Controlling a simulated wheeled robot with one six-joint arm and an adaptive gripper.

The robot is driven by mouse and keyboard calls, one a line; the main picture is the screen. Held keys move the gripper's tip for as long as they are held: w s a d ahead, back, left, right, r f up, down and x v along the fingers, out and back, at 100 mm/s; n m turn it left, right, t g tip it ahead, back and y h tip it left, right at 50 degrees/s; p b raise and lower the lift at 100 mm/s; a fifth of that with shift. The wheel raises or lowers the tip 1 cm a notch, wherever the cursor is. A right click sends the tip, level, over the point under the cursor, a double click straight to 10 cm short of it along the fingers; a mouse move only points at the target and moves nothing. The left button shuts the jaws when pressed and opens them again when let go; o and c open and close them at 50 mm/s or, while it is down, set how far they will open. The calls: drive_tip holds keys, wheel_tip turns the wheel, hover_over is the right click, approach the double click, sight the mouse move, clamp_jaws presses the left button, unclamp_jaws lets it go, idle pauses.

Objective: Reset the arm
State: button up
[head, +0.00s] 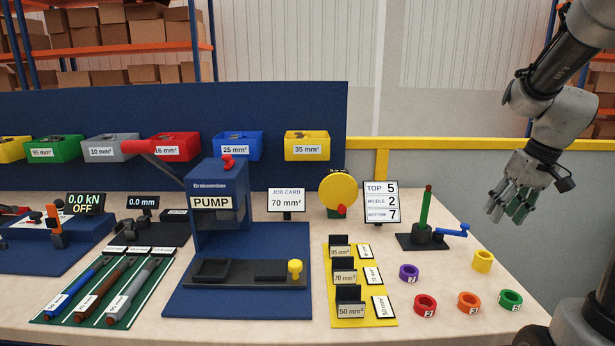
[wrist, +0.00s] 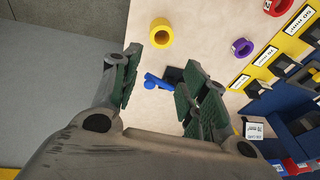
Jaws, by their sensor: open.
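My arm (head: 560,75) reaches in from the upper right of the head view. My gripper (head: 510,205) hangs above the right end of the workbench, with its fingers pointing down and to the left. In the wrist view my gripper (wrist: 158,82) has its green-padded fingers spread apart, with nothing between them. Beyond the fingers lie the bench top and, partly hidden by a finger, the blue crank handle (wrist: 157,81). The gripper touches nothing that I can see.
Below stand a green post (head: 425,208) with a blue crank, a yellow ring (head: 482,261) and several numbered rings, including a green one (head: 510,299). The blue pump press (head: 222,205) and die rack (head: 350,310) are further left. Grey floor (wrist: 55,90) lies beyond the bench edge.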

drive_tip(key=s+a+r+t, duration=0.1)
drive_tip(key=s+a+r, duration=0.1)
drive_tip(key=s+a, duration=0.3)
drive_tip(key=s+a+r+t+h, duration=0.1)
drive_tip(key=s+a+r, duration=0.2)
drive_tip(key=s, duration=1)
drive_tip(key=shift+s+a+h, duration=0.15)
drive_tip(key=shift+a+h, duration=0.15)
drive_tip(key=shift+a, duration=0.6)
